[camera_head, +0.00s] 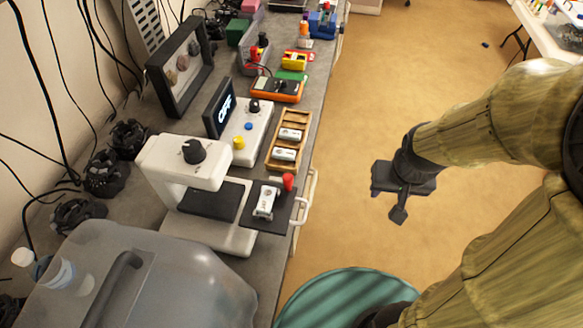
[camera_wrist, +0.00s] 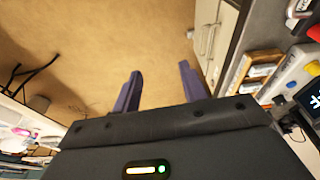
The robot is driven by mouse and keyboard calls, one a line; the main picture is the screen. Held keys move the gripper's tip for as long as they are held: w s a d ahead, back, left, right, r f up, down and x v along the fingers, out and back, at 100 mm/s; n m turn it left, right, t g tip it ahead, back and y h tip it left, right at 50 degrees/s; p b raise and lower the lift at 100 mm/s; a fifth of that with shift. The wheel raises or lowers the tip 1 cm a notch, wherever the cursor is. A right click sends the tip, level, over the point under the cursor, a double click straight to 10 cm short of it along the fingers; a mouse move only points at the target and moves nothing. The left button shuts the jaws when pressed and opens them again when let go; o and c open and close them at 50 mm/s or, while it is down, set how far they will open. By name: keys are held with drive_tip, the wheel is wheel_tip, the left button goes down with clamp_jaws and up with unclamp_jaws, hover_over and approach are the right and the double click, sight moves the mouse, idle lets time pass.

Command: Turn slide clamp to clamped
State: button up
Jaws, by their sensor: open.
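The slide clamp seems to be the dark plate (camera_head: 280,217) that sticks out from the front of the white machine (camera_head: 187,163). A white and grey part (camera_head: 265,203) sits on the plate, and a red knob (camera_head: 288,182) stands at its far right corner. I cannot tell the clamp's setting. My gripper (camera_head: 398,214) is over the open floor, to the right of the bench and apart from the plate. In the wrist view its two fingers (camera_wrist: 160,90) are spread with nothing between them.
A large grey translucent container (camera_head: 150,285) fills the near bench. A teal round object (camera_head: 345,298) stands on the floor. The floor (camera_head: 390,90) beyond is mostly clear.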

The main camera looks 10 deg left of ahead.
sight(288, 176)
drive_tip(key=w+a+r+m+g+y+p, duration=0.1)
drive_tip(key=w+a+r+m+g+p, duration=0.1)
drive_tip(key=a+r+m+p, duration=0.3)
drive_tip(key=w+a+r+m+g+y+p, duration=0.2)
drive_tip(key=w+a+r+m+g+p, duration=0.1)
drive_tip(key=a+r+p, duration=0.5)
drive_tip(key=w+a+r+m, duration=0.1)
drive_tip(key=a+r+m, duration=0.1)
drive_tip(key=a+r, duration=0.1)
drive_tip(key=shift+a+r+g, duration=0.2)
drive_tip(key=shift+a+g, duration=0.05)
drive_tip(key=shift+g, duration=0.05)
drive_tip(key=shift+f, duration=0.1)
drive_tip(key=x, duration=0.5)
drive_tip(key=p+x, duration=0.1)
drive_tip(key=x, duration=0.5)
drive_tip(key=p+x, duration=0.1)
drive_tip(key=x, duration=0.5)
drive_tip(key=shift+w+a+f, duration=0.1)
drive_tip(key=shift+a, duration=0.25)
drive_tip(key=shift+w+y, duration=0.1)
drive_tip(key=shift+y, duration=0.2)
drive_tip(key=c, duration=0.4)
clamp_jaws()
